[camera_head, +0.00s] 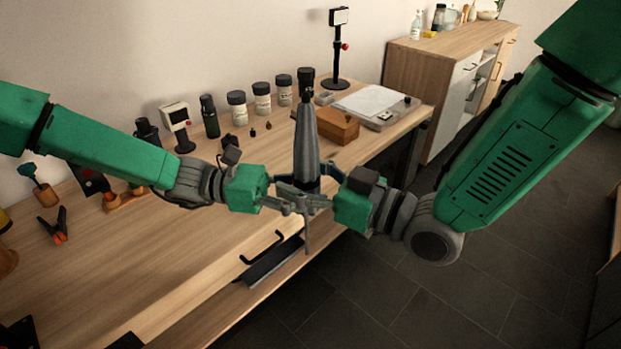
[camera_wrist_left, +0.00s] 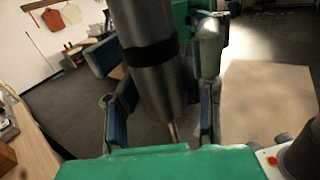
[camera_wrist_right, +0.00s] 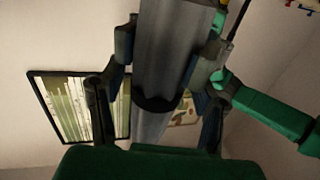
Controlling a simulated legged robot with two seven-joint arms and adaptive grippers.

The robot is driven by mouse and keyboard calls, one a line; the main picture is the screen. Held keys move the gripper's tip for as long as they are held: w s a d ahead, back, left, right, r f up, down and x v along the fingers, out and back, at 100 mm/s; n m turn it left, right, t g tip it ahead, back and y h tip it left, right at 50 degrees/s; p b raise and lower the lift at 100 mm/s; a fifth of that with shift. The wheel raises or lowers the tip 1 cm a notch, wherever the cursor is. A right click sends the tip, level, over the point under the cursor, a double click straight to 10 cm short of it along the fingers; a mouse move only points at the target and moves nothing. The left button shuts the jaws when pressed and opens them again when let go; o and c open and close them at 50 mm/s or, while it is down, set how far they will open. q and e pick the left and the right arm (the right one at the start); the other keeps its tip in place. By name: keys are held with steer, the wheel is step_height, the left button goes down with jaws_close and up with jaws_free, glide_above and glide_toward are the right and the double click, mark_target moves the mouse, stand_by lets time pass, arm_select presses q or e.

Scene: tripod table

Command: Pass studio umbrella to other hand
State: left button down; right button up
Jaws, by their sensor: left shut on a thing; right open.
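The studio umbrella (camera_head: 306,145) is folded, grey and upright between my two grippers in the head view. Its thin shaft hangs down below them. My left gripper (camera_head: 298,201) is shut on the umbrella at its lower part. My right gripper (camera_head: 322,174) is open, just above the left one, with its fingers on either side of the umbrella. In the left wrist view the umbrella (camera_wrist_left: 155,85) runs between the fingers, with a dark band around it. In the right wrist view the umbrella (camera_wrist_right: 168,50) lies between the spread fingers; I cannot tell whether they touch it.
An orange-tipped clamp (camera_head: 55,228) lies at left. A cabinet (camera_head: 430,75) stands behind. Floor at right is clear.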

jaws_close()
arm_select(q)
steer(key=c, duration=1)
jaws_free()
